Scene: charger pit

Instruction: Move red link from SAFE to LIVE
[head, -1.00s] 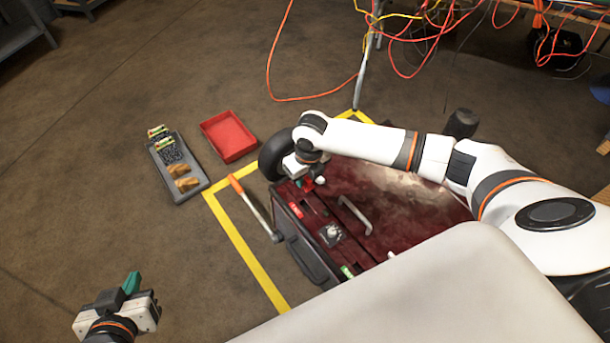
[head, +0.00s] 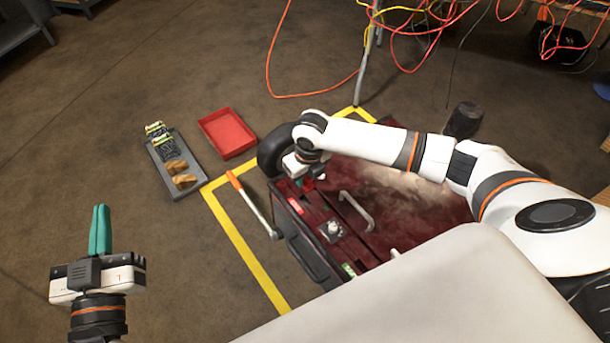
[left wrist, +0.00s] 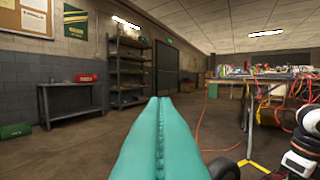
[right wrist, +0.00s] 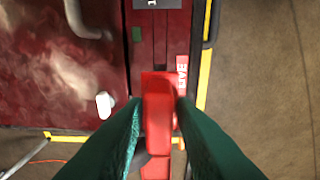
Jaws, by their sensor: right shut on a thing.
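The red link (right wrist: 158,105) is between the green fingers of my right gripper (right wrist: 157,118), which is shut on it, in the right wrist view. It is over a slot strip on the dark red machine (right wrist: 60,95), beside a red label (right wrist: 182,70) that appears to read SAFE. I cannot tell whether the link is seated or lifted. In the head view my right gripper (head: 306,181) is at the machine's far left corner, partly hiding the link. My left gripper (head: 100,230) is shut and empty, off to the left; its green fingers touch in the left wrist view (left wrist: 160,130). No LIVE marking is legible.
A red tray (head: 227,133) and a grey tray (head: 195,186) with several items lie on open floor.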

